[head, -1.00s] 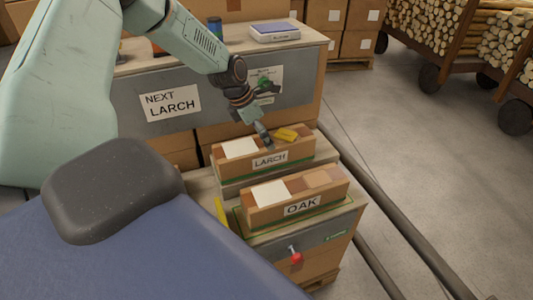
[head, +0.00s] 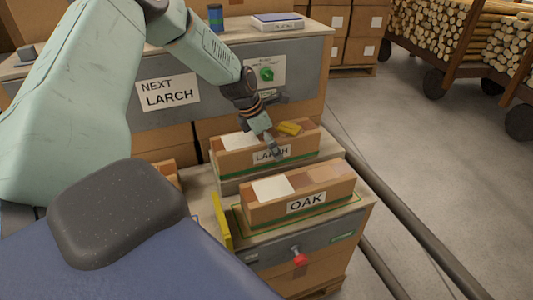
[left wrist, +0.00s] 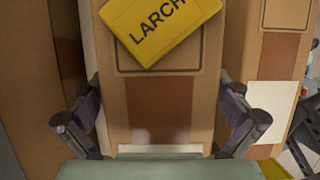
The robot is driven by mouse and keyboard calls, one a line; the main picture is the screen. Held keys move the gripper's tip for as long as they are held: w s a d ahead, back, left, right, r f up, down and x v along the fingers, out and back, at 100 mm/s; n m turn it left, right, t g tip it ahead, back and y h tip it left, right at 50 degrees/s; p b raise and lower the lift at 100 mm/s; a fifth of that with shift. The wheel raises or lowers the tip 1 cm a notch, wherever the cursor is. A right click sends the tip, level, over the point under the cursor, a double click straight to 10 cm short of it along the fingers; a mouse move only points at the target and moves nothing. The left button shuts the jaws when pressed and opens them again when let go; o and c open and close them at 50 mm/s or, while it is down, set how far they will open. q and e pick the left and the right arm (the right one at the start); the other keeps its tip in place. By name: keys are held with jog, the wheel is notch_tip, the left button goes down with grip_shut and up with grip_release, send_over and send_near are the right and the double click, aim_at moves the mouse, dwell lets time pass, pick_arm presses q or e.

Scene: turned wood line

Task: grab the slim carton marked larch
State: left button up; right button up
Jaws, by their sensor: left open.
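The slim larch carton (head: 229,161) lies on the rear wooden step, its LARCH label partly covered by one of my left gripper's fingers. A yellow LARCH tag (head: 290,128) lies on its top, and also shows in the left wrist view (left wrist: 160,30). My left gripper (head: 266,146) is open above the carton, pointing down. In the left wrist view its fingers (left wrist: 162,92) stand apart, one on each side of the carton (left wrist: 160,108); I cannot tell whether they touch it. My right gripper is not in view.
A similar OAK carton (head: 262,212) lies on the nearer, lower step, close to the larch carton. A grey bench (head: 220,95) with a NEXT LARCH sign (head: 168,93) stands behind. A red knob (head: 299,259) sticks out in front. Rails (head: 420,235) run along the right.

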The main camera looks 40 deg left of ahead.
pick_arm(q)
jog(key=shift+w+f, duration=0.1)
jog(key=shift+f, duration=0.1)
jog(key=shift+r, duration=0.1)
jog(key=shift+c, duration=0.6)
jog(key=c, duration=1.3)
jog(key=shift+r, duration=0.15)
